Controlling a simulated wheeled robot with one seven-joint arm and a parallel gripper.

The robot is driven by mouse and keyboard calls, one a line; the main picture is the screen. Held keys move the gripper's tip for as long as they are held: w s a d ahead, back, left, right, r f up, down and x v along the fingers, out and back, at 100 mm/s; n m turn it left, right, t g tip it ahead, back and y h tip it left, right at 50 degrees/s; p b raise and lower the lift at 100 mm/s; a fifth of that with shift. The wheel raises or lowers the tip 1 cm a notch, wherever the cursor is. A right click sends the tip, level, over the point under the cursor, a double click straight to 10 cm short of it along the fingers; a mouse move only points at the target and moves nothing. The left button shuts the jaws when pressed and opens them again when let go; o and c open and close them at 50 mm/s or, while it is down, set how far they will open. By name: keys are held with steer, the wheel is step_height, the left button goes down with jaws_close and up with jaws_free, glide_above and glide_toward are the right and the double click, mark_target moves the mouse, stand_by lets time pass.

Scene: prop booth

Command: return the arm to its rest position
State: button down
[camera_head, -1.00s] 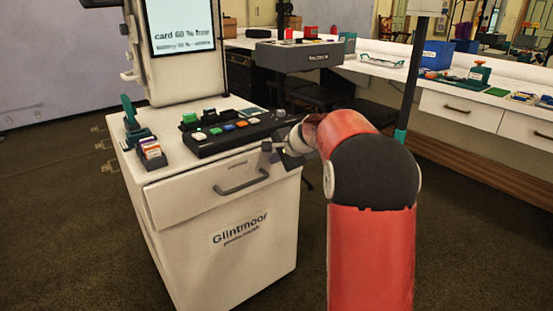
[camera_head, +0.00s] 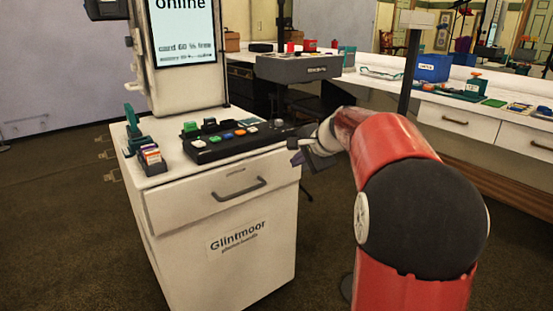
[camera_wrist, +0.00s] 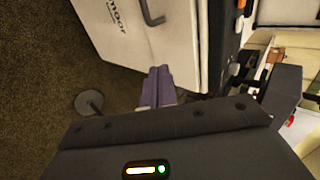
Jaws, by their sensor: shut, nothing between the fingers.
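My red and black arm rises at the right of the head view. My gripper (camera_head: 297,158) points left, just off the right side of the white Glintmoor cabinet (camera_head: 232,265). In the wrist view the gripper's purple fingers (camera_wrist: 158,88) are together and hold nothing. Beyond them show the cabinet's white side (camera_wrist: 185,45) and the dark floor. The gripper appears apart from the cabinet.
A black button panel (camera_head: 235,143) with coloured buttons lies on the cabinet top. A card holder (camera_head: 151,160) and a screen (camera_head: 183,35) are there too. A white counter (camera_head: 480,98) runs behind my arm. A round stand base (camera_wrist: 88,103) is on the floor.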

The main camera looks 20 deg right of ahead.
steer(key=s+a+f+n+g+h, duration=0.15)
steer(key=s+a+n, duration=0.4)
steer(key=s, duration=0.65)
steer(key=s+a+f+n+g, duration=0.15)
steer(key=s+a+n, duration=0.45)
steer(key=s, duration=0.6)
steer(key=s+a+f+n+h, duration=0.1)
steer(key=s+f+n, duration=0.2)
steer(key=s, duration=0.6)
step_height(320, 180, down, 2)
steer(key=shift+s+f, duration=0.25)
steer(key=shift+a+h, duration=0.1)
steer(key=shift+h, duration=0.15)
